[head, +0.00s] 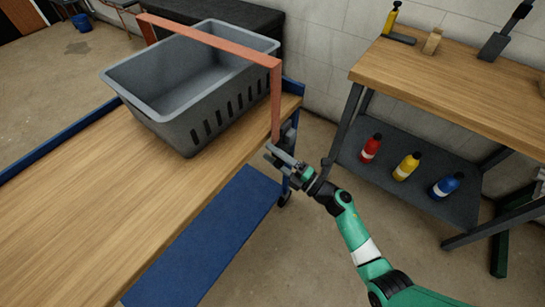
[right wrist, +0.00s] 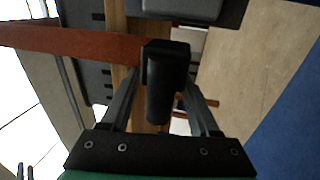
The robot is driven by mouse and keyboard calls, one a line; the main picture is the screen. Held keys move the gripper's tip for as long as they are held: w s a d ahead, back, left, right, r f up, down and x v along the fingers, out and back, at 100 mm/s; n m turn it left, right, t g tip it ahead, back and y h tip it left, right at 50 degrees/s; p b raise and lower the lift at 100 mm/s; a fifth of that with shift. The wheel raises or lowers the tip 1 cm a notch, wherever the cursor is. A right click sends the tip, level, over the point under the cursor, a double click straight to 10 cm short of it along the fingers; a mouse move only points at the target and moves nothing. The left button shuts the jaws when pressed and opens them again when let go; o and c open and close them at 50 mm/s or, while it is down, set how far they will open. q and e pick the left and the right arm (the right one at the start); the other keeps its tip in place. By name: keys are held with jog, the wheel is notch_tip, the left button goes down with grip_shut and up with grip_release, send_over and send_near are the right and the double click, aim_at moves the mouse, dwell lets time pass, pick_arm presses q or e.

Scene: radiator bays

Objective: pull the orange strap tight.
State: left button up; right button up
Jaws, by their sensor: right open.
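The orange strap (head: 215,42) arches over the grey slotted crate (head: 190,110), and its near end hangs down the crate's right side to the cart's edge. In the right wrist view the strap (right wrist: 75,42) runs in from the left to a black buckle with a stubby handle (right wrist: 165,78). My right gripper (head: 279,158) is at the cart's right edge by the strap's lower end. Its fingers are open, one on each side of the black handle; I cannot tell whether they touch it. My left gripper is not in view.
The crate stands on a wooden-topped cart (head: 90,215) with a blue lower shelf (head: 205,240). A wooden workbench (head: 455,85) stands at right, with red (head: 371,148), yellow (head: 407,167) and blue (head: 446,186) bottles on its lower shelf. Floor shows between cart and bench.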

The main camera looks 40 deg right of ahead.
jog(key=shift+w, duration=0.1)
grip_shut()
dwell(1.4)
